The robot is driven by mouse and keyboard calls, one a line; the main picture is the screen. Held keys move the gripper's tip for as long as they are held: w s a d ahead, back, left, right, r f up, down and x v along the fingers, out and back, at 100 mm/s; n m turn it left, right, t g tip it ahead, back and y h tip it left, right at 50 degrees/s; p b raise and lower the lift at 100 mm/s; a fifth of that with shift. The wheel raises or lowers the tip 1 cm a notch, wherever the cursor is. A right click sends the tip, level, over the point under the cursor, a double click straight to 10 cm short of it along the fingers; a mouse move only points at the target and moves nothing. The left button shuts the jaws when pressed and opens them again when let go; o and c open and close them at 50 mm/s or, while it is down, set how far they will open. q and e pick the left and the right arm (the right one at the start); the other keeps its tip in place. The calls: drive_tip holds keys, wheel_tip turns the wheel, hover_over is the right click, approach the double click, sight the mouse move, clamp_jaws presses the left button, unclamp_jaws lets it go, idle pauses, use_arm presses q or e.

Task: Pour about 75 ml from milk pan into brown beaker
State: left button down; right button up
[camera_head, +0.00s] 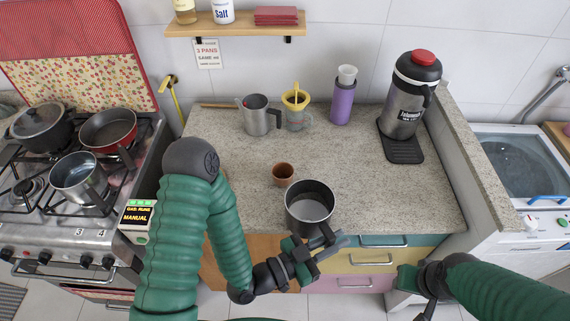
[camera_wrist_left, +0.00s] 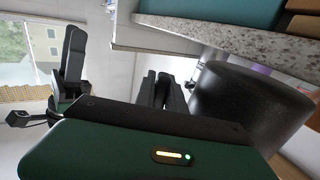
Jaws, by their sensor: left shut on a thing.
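The milk pan (camera_head: 309,205), dark outside with a grey inside, is upright by the counter's front edge. I cannot tell its liquid level, or whether its base touches the counter. My left gripper (camera_head: 322,244) is shut on its handle, on the near side. In the left wrist view, the pan's dark wall (camera_wrist_left: 245,105) is close beside the gripper (camera_wrist_left: 120,80). The brown beaker (camera_head: 283,174), a small cup, stands upright on the counter just behind and left of the pan, apart from it. My right gripper (camera_head: 418,283) is low at the right, empty-looking and partly hidden.
A metal jug (camera_head: 258,117), a glass with a yellow funnel (camera_head: 296,112), a purple bottle (camera_head: 342,98) and a large flask (camera_head: 408,100) stand along the back. The stove with pans (camera_head: 75,175) is left. Counter (camera_head: 390,195) right of the pan is clear.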

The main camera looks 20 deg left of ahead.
sight(330, 215)
use_arm(q)
drive_tip(key=shift+w+a+r+n+p, duration=0.15)
drive_tip(key=shift+w+r+n+p, duration=0.15)
drive_tip(key=shift+r+p, duration=0.2)
drive_tip(key=w+a+r+n, duration=0.1)
drive_tip(key=r, duration=0.1)
drive_tip(key=r+n+p, duration=0.1)
drive_tip(key=r+n, duration=0.1)
drive_tip(key=w+a+r+n+p, duration=0.1)
drive_tip(key=r+n, duration=0.1)
drive_tip(key=shift+w+a, duration=0.3)
drive_tip(key=shift+a, duration=0.05)
drive_tip(key=w+a+r+n+p, duration=0.4)
drive_tip(key=r+n+p, duration=0.2)
drive_tip(key=r+p, duration=0.2)
drive_tip(key=shift+w+n+p, duration=0.15)
drive_tip(key=shift+n+p, duration=0.15)
drive_tip(key=shift+p, duration=1.1)
drive_tip(key=shift+a+r, duration=0.1)
drive_tip(key=shift+r, duration=0.1)
